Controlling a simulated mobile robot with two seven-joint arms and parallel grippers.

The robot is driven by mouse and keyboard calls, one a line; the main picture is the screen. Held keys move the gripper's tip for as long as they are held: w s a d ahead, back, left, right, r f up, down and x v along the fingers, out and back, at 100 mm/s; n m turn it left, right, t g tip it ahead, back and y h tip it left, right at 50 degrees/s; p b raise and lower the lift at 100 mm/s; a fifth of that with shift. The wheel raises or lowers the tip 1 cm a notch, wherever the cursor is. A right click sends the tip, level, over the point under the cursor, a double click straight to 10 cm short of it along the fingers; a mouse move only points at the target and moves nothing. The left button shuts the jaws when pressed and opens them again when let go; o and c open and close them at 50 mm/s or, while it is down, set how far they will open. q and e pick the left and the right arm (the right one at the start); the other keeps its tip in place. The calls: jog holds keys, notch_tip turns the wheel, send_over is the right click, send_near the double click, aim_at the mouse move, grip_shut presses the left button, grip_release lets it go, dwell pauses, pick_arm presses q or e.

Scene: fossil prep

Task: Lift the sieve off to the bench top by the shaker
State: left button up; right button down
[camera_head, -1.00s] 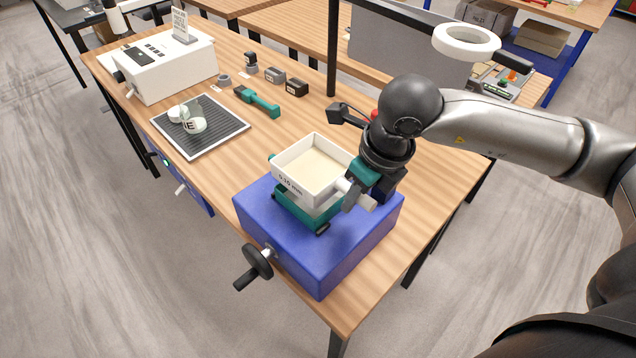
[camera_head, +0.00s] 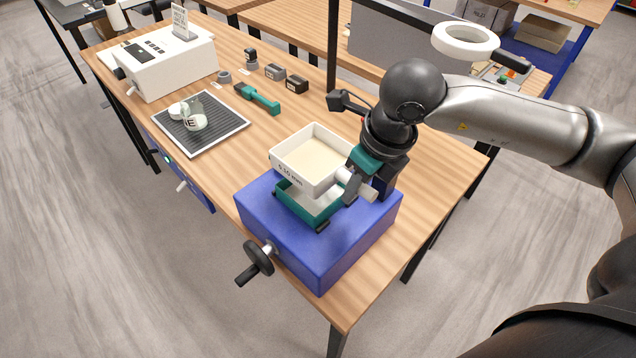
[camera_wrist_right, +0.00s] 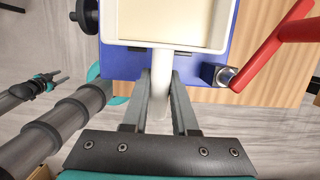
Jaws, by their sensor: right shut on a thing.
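The sieve (camera_head: 307,163) is a white square tray with a pale floor and a size mark on its side. My right gripper (camera_head: 352,190) is shut on the sieve's round white handle. In the right wrist view the gripper (camera_wrist_right: 160,95) has its two fingers on either side of that handle, and the sieve (camera_wrist_right: 200,43) is at the top. The sieve is raised a little above the shaker's green cradle (camera_head: 312,208), with a gap showing between them. The shaker (camera_head: 322,258) is a blue box with a black hand crank (camera_head: 258,257). My left gripper is not clearly seen in the head view.
Bare wooden bench top (camera_head: 250,165) lies behind and left of the shaker. A black ridged mat (camera_head: 222,132) with jars, a green tool (camera_head: 262,103), small dark blocks and a white machine (camera_head: 170,68) stand farther left. A black post rises behind.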

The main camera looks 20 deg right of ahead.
jog(key=shift+w+a+p+v, duration=0.1)
jog(key=shift+w+p+v, duration=0.1)
jog(key=shift+p+v, duration=0.45)
jog(key=shift+w+a+p+v, duration=0.15)
jog(key=shift+p+v, duration=0.15)
jog(key=shift+v, duration=0.65)
jog(key=shift+w+d+p+v, duration=0.1)
jog(key=shift+w+p+v, duration=0.1)
jog(key=shift+p+v, duration=0.45)
jog(key=shift+r, duration=0.25)
jog(key=shift+f+b, duration=0.1)
jog(key=shift+b, duration=0.2)
